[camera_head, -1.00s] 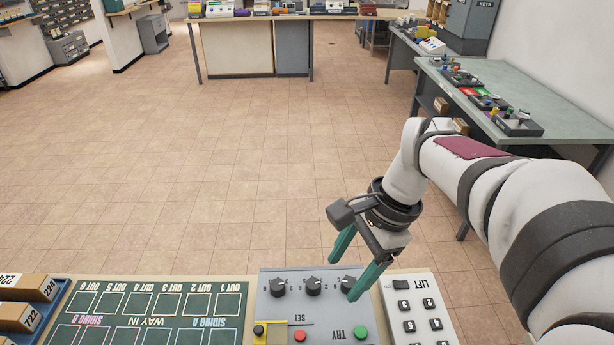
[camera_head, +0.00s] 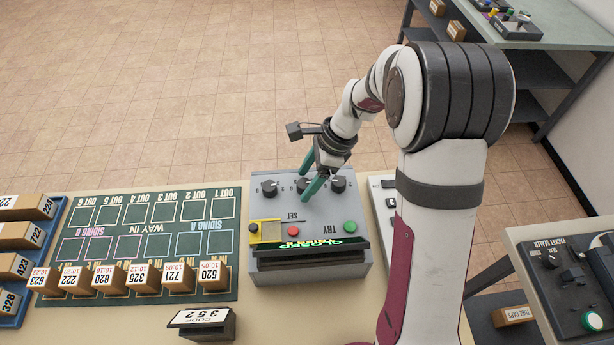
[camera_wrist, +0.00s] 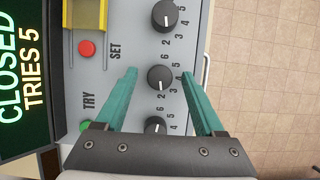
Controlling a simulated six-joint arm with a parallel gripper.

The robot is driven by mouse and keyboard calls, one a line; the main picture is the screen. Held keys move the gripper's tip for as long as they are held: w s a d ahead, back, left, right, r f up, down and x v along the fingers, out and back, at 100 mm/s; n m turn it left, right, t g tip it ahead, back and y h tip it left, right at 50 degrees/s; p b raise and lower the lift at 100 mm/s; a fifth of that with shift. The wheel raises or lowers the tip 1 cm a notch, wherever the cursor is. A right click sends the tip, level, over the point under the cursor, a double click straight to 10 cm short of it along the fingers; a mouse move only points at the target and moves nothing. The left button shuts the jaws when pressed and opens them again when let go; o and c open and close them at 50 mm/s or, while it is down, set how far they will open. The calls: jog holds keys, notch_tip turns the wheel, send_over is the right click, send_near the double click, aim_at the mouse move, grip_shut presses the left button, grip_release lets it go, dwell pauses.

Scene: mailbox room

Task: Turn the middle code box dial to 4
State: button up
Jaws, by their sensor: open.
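The grey code box (camera_head: 262,219) stands on the table in the head view, with three black dials in a row. The middle dial (camera_wrist: 159,78) sits between the fingers of my gripper (camera_wrist: 158,73) in the wrist view. The gripper is open, with one teal finger on each side of the dial; a gap seems to show on both sides. In the head view the middle dial (camera_head: 302,185) is partly hidden by my gripper (camera_head: 308,182).
The outer dials (camera_head: 269,188) (camera_head: 338,184) are close on either side. Red button (camera_head: 293,231), green button (camera_head: 350,227) and yellow part (camera_head: 253,229) lie nearby. The box's screen (camera_wrist: 22,85) reads CLOSED, TRIES 5. A card (camera_head: 201,316) reads CODE 352.

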grip_shut()
dwell(0.4)
jog(key=shift+n, duration=0.4)
jog(key=n+g, duration=0.1)
jog(key=n, duration=0.2)
jog(key=shift+w, duration=0.1)
jog(key=n+g+h, duration=0.1)
jog(key=n, duration=0.2)
jog(key=shift+w+a+n+g, duration=0.1)
jog(key=shift+n+g, duration=0.3)
jog(key=n+g+h, duration=0.1)
jog(key=n, duration=0.3)
jog(key=shift+w+a, duration=0.1)
jog(key=shift+a+n+g+h, duration=0.1)
jog(key=shift+n+g+h, duration=0.4)
jog(key=shift+n, duration=1.5)
jog(key=shift+h, duration=0.3)
